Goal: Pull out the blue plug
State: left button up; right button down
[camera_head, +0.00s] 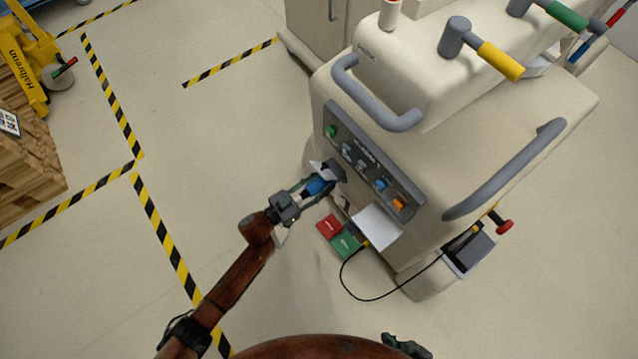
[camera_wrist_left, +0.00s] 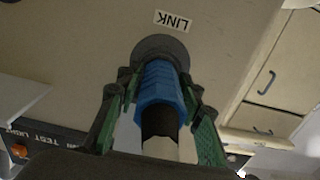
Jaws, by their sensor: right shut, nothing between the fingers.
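The blue plug (camera_wrist_left: 160,88) sits in a round dark socket (camera_wrist_left: 160,48) beside a LINK label on the cart's pale side. In the left wrist view it has a ribbed blue body and a black and pale rear part. My left gripper (camera_wrist_left: 158,88) has a green finger on each side of it, and the fingertips close against the blue body. In the head view the plug (camera_head: 316,186) shows between the fingers of my left gripper (camera_head: 318,184), which partly hide it. My right gripper (camera_head: 405,346) is low at the bottom edge, shut and away from the cart.
The beige cart (camera_head: 460,140) has a dark panel (camera_head: 370,165) with colored buttons and grey handles. Below it are a white sheet, red and green plates (camera_head: 338,236) and a looping black cable (camera_head: 350,285). A yellow pallet truck (camera_head: 30,60) stands far left. The floor between is clear.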

aim_at(307, 193)
pick_arm(q)
grip_shut()
jog(key=shift+s+a, duration=0.1)
jog(key=shift+a, duration=0.05)
jog(key=shift+p+v, duration=1.15)
jog(key=shift+v, duration=1.65)
